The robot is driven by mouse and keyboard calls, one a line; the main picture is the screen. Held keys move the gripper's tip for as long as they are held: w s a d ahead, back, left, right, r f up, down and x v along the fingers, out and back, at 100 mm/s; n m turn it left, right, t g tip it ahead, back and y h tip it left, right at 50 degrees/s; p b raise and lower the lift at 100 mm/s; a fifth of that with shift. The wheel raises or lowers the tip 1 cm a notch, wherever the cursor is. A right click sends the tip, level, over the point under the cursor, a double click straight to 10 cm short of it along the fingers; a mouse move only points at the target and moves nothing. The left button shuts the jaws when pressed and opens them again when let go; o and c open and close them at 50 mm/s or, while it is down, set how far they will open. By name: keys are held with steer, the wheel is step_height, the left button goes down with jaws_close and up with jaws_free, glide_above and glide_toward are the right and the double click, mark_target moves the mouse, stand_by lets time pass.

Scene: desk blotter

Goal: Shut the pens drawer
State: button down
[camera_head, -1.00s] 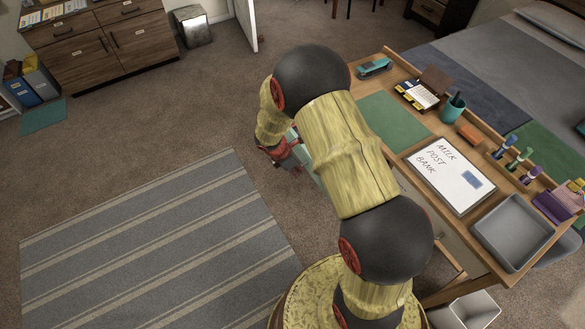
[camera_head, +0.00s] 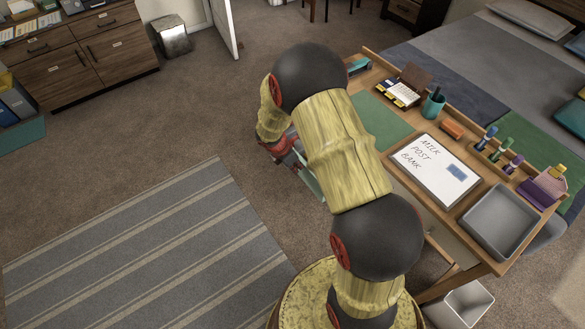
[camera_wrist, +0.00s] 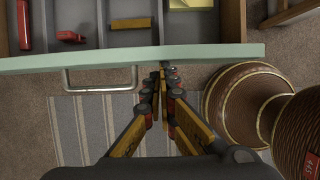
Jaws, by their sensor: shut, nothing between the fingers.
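The pens drawer stands open in the wrist view, with a pale green front (camera_wrist: 210,54) and a metal bar handle (camera_wrist: 100,90). Its grey compartments hold a red item (camera_wrist: 24,25), a small red object (camera_wrist: 70,37), a yellow-brown bar (camera_wrist: 130,23) and yellow notes (camera_wrist: 190,3). My gripper (camera_wrist: 164,70) is shut and empty, its tips at the drawer front just right of the handle. I cannot tell if they touch it. In the head view a strip of the drawer front (camera_head: 309,183) shows beside my arm, which hides most of the drawer.
The desk holds a green blotter (camera_head: 392,122), a whiteboard (camera_head: 436,170), a grey tray (camera_head: 498,222), a teal cup (camera_head: 433,105) and several markers. A white bin (camera_head: 466,303) stands by the desk. A striped rug (camera_head: 140,245) covers open floor at left.

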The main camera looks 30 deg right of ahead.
steer(key=d+p, duration=0.2)
steer(key=d, duration=0.4)
steer(key=d+p, duration=0.2)
steer(key=d, duration=0.5)
steer(key=d+p, duration=0.2)
steer(key=d, duration=0.5)
steer(key=shift+w+p, duration=0.35)
steer(key=shift+p, duration=0.05)
